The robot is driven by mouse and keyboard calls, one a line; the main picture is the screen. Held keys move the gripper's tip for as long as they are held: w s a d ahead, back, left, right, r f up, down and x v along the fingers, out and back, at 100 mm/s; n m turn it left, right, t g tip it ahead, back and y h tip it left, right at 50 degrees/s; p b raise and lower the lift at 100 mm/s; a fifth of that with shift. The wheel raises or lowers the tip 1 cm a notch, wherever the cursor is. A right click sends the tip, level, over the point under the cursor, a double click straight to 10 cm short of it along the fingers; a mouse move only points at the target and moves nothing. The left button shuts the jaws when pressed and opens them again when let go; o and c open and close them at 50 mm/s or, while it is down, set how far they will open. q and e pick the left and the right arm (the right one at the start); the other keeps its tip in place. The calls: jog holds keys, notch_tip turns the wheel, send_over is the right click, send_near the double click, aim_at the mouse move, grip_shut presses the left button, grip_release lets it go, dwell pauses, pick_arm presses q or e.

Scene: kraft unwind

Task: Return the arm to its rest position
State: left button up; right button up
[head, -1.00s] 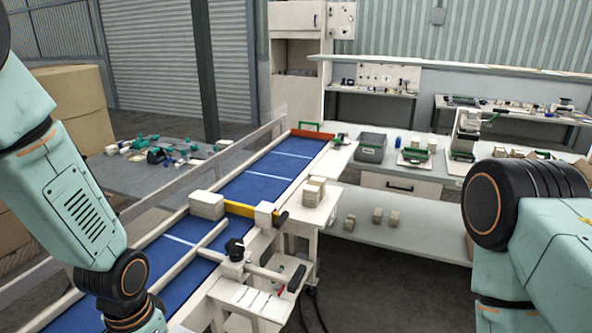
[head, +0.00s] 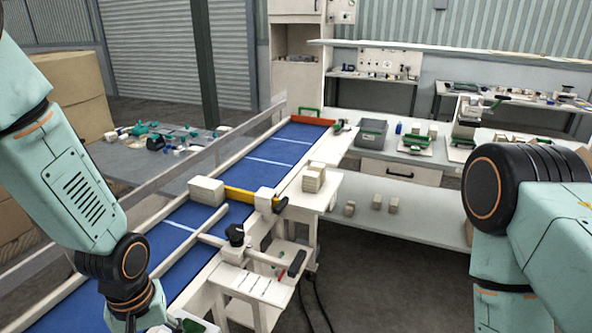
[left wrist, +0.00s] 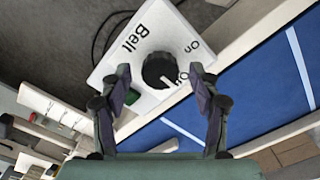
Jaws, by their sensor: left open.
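My left arm (head: 80,200) comes down the left side of the head view, and its gripper is largely cut off by the bottom edge. In the left wrist view, my left gripper (left wrist: 158,78) is open, with its two dark fingers spread apart. A black knob (left wrist: 158,70) with a white pointer mark shows between and beyond the fingertips. It sits on a white control panel (left wrist: 174,22) printed "Belt" and "On". No object is held between the fingers. My right arm (head: 530,210) shows at the right of the head view; its gripper is out of view.
A blue conveyor belt (head: 264,163) with pale rails runs diagonally. White workbenches (head: 400,160) are at the right. The floor (head: 385,270) right of the conveyor is clear.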

pick_arm(q)
jog(key=shift+n+b, duration=0.35)
jog(key=shift+n, duration=0.85)
jog(key=n+b, duration=0.1)
jog(key=n, duration=0.1)
jog(key=shift+f+n, duration=0.1)
jog(key=shift+n, duration=0.2)
jog(key=shift+r, duration=0.55)
jog(key=shift+s, duration=0.1)
